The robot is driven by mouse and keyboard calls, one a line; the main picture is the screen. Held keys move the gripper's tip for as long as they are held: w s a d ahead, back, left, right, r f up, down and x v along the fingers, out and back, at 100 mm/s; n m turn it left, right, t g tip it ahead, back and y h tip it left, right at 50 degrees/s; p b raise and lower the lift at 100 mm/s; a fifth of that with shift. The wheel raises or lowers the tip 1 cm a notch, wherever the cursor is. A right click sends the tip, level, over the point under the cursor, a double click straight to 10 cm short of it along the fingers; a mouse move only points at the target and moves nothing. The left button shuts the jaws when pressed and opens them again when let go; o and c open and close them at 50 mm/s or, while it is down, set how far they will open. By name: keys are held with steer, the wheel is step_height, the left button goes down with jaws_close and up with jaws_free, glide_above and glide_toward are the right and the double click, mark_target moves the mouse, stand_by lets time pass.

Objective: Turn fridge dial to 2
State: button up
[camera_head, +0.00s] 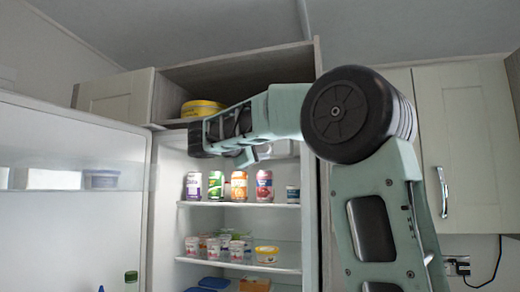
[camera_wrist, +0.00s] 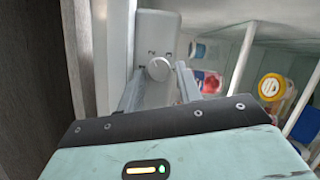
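The fridge dial (camera_wrist: 158,69) is a small round light-grey knob on a grey control housing (camera_wrist: 160,28) in the wrist view. My gripper (camera_wrist: 158,80) is open, with one finger on each side of the dial. I cannot tell whether the fingers touch it. In the head view my gripper (camera_head: 247,158) is inside the top of the open fridge (camera_head: 225,240), above the upper shelf. The dial is hidden there behind my arm.
Several cans (camera_head: 239,186) stand on the upper shelf (camera_head: 240,204) just below my gripper. Tubs (camera_head: 266,254) stand on the shelf beneath. The fridge door (camera_head: 70,200) is open at the left. A cabinet (camera_head: 465,150) is at the right.

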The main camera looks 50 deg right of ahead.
steer(key=s+a+b, duration=0.1)
steer(key=a+b, duration=0.4)
steer(key=a, duration=1.2)
steer(key=shift+s+a+f+b, duration=0.2)
steer(key=shift+f+b, duration=0.1)
steer(key=shift+b, duration=0.05)
